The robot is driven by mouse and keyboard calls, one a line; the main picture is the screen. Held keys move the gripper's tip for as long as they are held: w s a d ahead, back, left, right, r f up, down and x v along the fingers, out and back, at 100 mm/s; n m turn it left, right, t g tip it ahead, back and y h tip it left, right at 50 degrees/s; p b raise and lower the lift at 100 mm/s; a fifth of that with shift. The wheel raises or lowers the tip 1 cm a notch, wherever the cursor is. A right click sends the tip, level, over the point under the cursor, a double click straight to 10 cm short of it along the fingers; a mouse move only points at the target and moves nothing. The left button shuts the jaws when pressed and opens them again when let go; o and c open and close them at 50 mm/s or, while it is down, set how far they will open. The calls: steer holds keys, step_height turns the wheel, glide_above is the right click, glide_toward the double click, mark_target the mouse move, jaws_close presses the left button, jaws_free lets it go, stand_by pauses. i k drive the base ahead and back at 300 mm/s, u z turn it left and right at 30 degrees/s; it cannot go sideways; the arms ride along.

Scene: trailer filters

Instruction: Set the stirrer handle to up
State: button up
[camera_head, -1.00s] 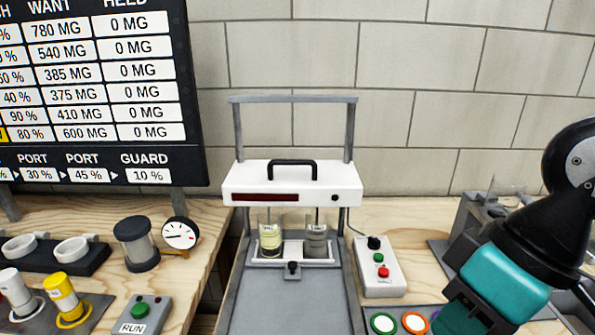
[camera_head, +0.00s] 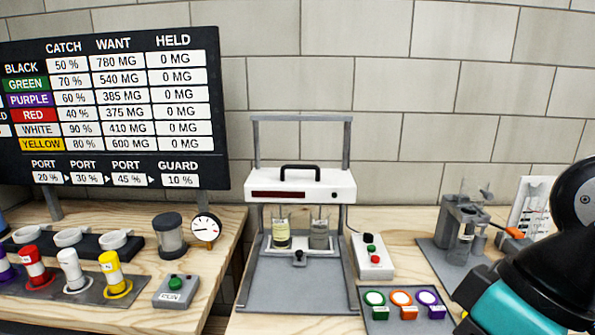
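The stirrer (camera_head: 300,187) is a white head on a grey frame in the middle of the head view, with a black handle (camera_head: 300,168) on its top. The head sits below the frame's top bar (camera_head: 302,119), just above two glass beakers. The left beaker (camera_head: 281,238) holds something yellowish and the right beaker (camera_head: 319,237) something grey. My gripper (camera_head: 466,327) shows only in part at the lower right edge, well to the right of and nearer than the stirrer. Its fingertips are largely cut off, so its opening is unclear.
A control box (camera_head: 371,256) with green and red buttons stands right of the stirrer. A plate with three coloured rings (camera_head: 401,298) lies in front of it. A grey apparatus (camera_head: 463,228) stands at right. Coloured cylinders, a gauge (camera_head: 206,229) and a RUN box (camera_head: 176,291) are at left.

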mark_target(288, 183)
steer(key=u, duration=0.35)
steer(key=i, duration=0.8)
steer(key=u, duration=0.3)
